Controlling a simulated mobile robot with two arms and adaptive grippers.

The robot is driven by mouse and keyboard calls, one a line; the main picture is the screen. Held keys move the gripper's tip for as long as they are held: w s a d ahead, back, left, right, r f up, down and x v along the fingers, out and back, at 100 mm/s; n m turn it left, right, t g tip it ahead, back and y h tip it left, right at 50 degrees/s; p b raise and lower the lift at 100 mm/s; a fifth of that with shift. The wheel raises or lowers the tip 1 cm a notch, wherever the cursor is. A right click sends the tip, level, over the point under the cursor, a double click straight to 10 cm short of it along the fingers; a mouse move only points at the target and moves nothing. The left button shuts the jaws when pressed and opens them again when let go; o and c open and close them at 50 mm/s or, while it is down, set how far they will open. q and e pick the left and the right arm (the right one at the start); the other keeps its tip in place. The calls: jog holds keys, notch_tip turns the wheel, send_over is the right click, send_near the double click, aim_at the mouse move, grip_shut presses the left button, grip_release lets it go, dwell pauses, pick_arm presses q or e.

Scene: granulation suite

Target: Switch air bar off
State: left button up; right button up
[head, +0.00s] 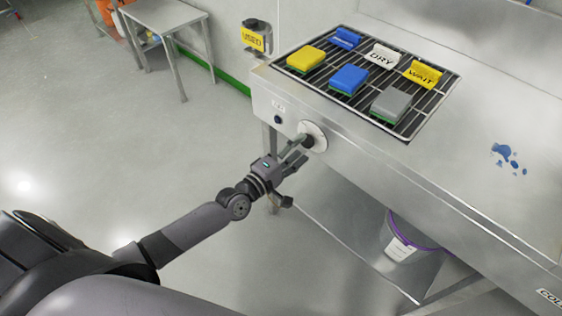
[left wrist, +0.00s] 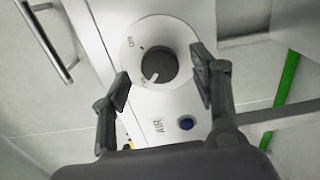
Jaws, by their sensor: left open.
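The air bar control is a dark round knob (left wrist: 157,64) on a white round dial plate (left wrist: 133,55), fixed to the front of the steel bench. The dial plate also shows in the head view (head: 319,133). The knob's white pointer mark is turned to the lower left in the left wrist view, near a small label that I cannot read clearly. A label there reads "AIR" (left wrist: 158,127), beside a blue button (left wrist: 186,123). My left gripper (head: 301,150) is open at the dial, with a finger on each side of the knob and clear space around it. My right gripper is out of view.
The steel bench (head: 480,110) has a black rack (head: 395,127) holding sponges and colored signs. A "USED" holder (head: 253,40) is on the wall. A bucket with a purple rim (head: 400,240) stands under the bench. The floor to the left is clear up to a small table (head: 165,14).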

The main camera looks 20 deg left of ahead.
pick_arm(q)
jog(key=v, duration=0.9)
jog(key=shift+s, duration=0.1)
jog(key=s+a+f+m+g+y+p, duration=0.1)
jog(key=s+a+f+m+g+y, duration=0.15)
jog(key=f, duration=0.65)
jog(key=s+a+f+m+g+y+p, duration=0.1)
jog(key=a+f+m+g, duration=0.15)
jog(key=f, duration=0.65)
jog(key=s+a+f+m+g+y, duration=0.15)
jog(key=s+f+m+g, duration=0.3)
jog(key=s+f, duration=0.85)
jog(key=s+d+f+m+g, duration=0.1)
jog(key=s+f+m+g, duration=0.1)
jog(key=s+f, duration=0.2)
jog(key=s+d+f+m+g+p, duration=0.1)
jog(key=s+f, duration=0.4)
jog(key=s, duration=0.6)
jog(key=s+d+f+m+g+y+p, duration=0.1)
jog(key=s+d+f+m+g, duration=0.1)
jog(key=s, duration=0.5)
notch_tip(320, 180, down, 3)
jog(key=shift+s+r+m+g, duration=0.25)
jog(key=shift+s+m+g, duration=0.15)
jog(key=shift+m+g, duration=0.55)
